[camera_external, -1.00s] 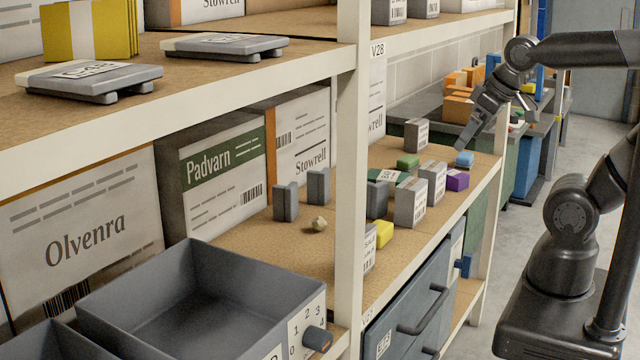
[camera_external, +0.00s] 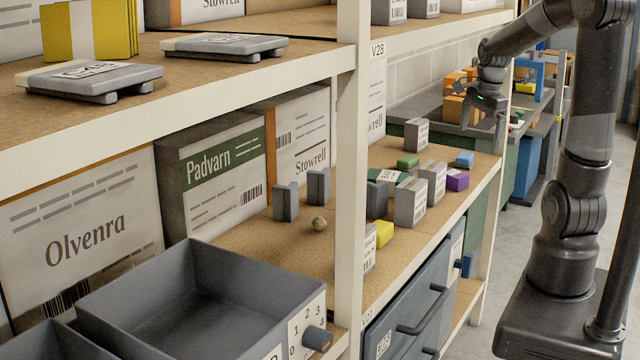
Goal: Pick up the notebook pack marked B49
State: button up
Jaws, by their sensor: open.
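No marking B49 is legible in this view, so I cannot tell for sure which thing is the notebook pack. A dark green, flat item with a white label (camera_external: 388,176) lies on the middle shelf, partly hidden behind grey bookend-like blocks; its label is too small to read. A yellow stack with a white band (camera_external: 92,30) stands on the upper shelf at the left. My gripper (camera_external: 482,116) is open and empty, fingers pointing down, above the far end of the middle shelf and apart from everything on it.
Grey labelled blocks (camera_external: 410,203), a purple block (camera_external: 457,181), a yellow block (camera_external: 384,234) and a small stone (camera_external: 319,224) share the middle shelf (camera_external: 285,247). A white rack post (camera_external: 350,180) stands in front. A grey bin (camera_external: 200,300) is at the lower left.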

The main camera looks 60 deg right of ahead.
jog(key=w+d+f+m, duration=0.2)
jog(key=w+d+f, duration=0.1)
jog(key=w, duration=0.3)
jog(key=w+d+f+m, duration=0.2)
jog(key=w+d+f, duration=0.1)
jog(key=w, duration=0.4)
jog(key=m+t+y, duration=0.2)
jog(key=m+t, duration=0.1)
jog(key=m, duration=0.3)
send_near(390, 175)
jog(key=shift+s+a+f, duration=0.15)
jog(key=shift+a+f, duration=0.05)
jog(key=shift+a, duration=0.45)
jog(key=shift+w+f, duration=0.2)
jog(key=shift+f, duration=0.05)
jog(key=x, duration=0.5)
jog(key=shift+d, duration=0.1)
jog(key=shift+d+x, duration=0.15)
jog(key=shift+x, duration=1.2)
jog(key=shift+d+x, duration=0.1)
jog(key=shift+x, duration=1.25)
jog(key=shift+c, duration=0.6)
jog(key=c, duration=1.1)
jog(key=shift+r, duration=0.1)
